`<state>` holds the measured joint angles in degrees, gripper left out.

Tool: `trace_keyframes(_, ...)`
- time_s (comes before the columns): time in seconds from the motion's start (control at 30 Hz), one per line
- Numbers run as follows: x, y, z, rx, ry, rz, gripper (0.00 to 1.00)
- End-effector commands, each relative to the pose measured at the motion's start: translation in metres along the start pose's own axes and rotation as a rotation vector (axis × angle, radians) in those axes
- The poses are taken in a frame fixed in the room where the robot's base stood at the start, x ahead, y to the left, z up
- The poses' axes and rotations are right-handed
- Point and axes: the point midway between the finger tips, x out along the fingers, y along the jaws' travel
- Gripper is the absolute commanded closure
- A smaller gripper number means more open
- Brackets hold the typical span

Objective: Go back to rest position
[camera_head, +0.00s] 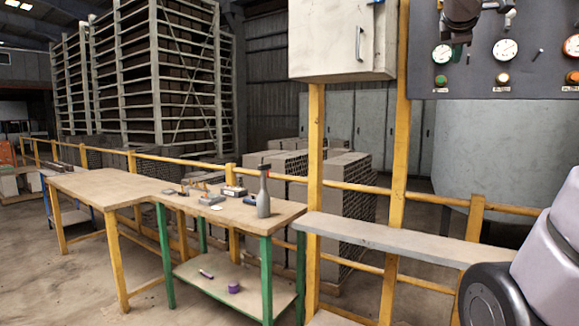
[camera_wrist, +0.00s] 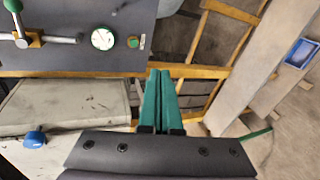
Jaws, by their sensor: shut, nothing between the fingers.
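My gripper (camera_wrist: 160,73) shows in the wrist view with its two green fingers side by side and their tips together. It is shut and empty. In that view it is in front of a yellow rail, below and right of a dark gauge panel (camera_wrist: 75,60). In the head view the fingers are not clearly seen; part of my arm shows at the right edge.
A grey shelf (camera_head: 390,240) on yellow posts stands at right. A white cabinet (camera_head: 335,40) hangs above. Open concrete floor (camera_head: 40,280) lies at lower left.

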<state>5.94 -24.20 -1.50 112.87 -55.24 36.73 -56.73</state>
Motion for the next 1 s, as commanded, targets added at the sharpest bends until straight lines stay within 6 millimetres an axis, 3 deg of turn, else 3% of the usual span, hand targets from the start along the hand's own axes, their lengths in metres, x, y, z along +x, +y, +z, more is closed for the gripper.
trace_keyframes(0.03,-0.011,-0.037,-0.009,0.182,0.034,-0.078,1.0)
trace_keyframes(0.2,-0.053,-0.155,-0.045,0.825,0.067,-0.399,1.0)
trace_keyframes(0.3,-0.082,-0.215,-0.066,1.147,0.027,-0.592,1.0)
trace_keyframes(0.43,-0.115,-0.27,-0.087,1.454,-0.059,-0.797,1.0)
trace_keyframes(0.5,-0.127,-0.288,-0.095,1.564,-0.103,-0.874,1.0)
trace_keyframes(0.63,-0.139,-0.305,-0.102,1.664,-0.152,-0.949,1.0)
trace_keyframes(1.0,-0.14,-0.306,-0.103,1.677,-0.158,-0.956,1.0)
